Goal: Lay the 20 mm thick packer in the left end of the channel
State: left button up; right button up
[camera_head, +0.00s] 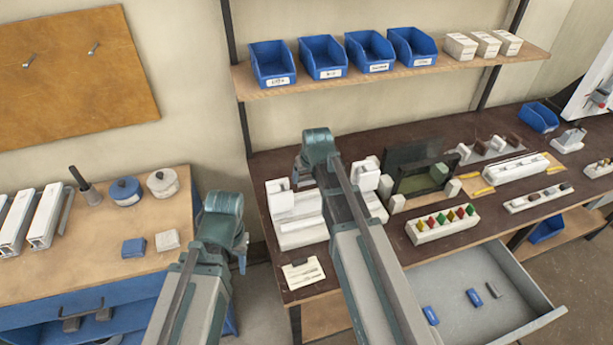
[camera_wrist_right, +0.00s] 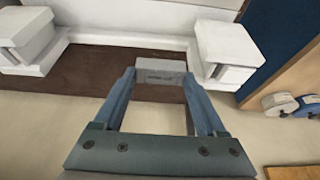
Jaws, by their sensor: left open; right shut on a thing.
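My right gripper (camera_wrist_right: 160,76) is shut on a small grey block with a dark marking (camera_wrist_right: 161,66), likely the packer; its marking is too small to read. In the wrist view the block is in front of a long white body, likely the channel (camera_wrist_right: 125,20), between two white end blocks; its height above the bench is unclear. In the head view my right gripper (camera_head: 300,176) is over the white clamp fixture (camera_head: 300,236), and my arm hides its middle. My left gripper (camera_head: 242,258) is open and empty, in front of the gap between benches.
An open drawer (camera_head: 470,275) at the front holds several small blue and grey blocks. A white card (camera_head: 303,272) lies at the front edge. A dark open box (camera_head: 420,170) and a rack with coloured pieces (camera_head: 442,224) stand right of the fixture. The left bench (camera_head: 100,260) holds pots.

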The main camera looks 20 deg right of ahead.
aim_at(305, 201)
jog(key=shift+f+b, duration=5.1)
jog(key=shift+f, duration=0.1)
jog(key=shift+r, duration=0.1)
jog(key=o, duration=1.2)
jog(key=shift+o, duration=0.2)
notch_tip(305, 201, up, 8)
jog(key=p, duration=0.8)
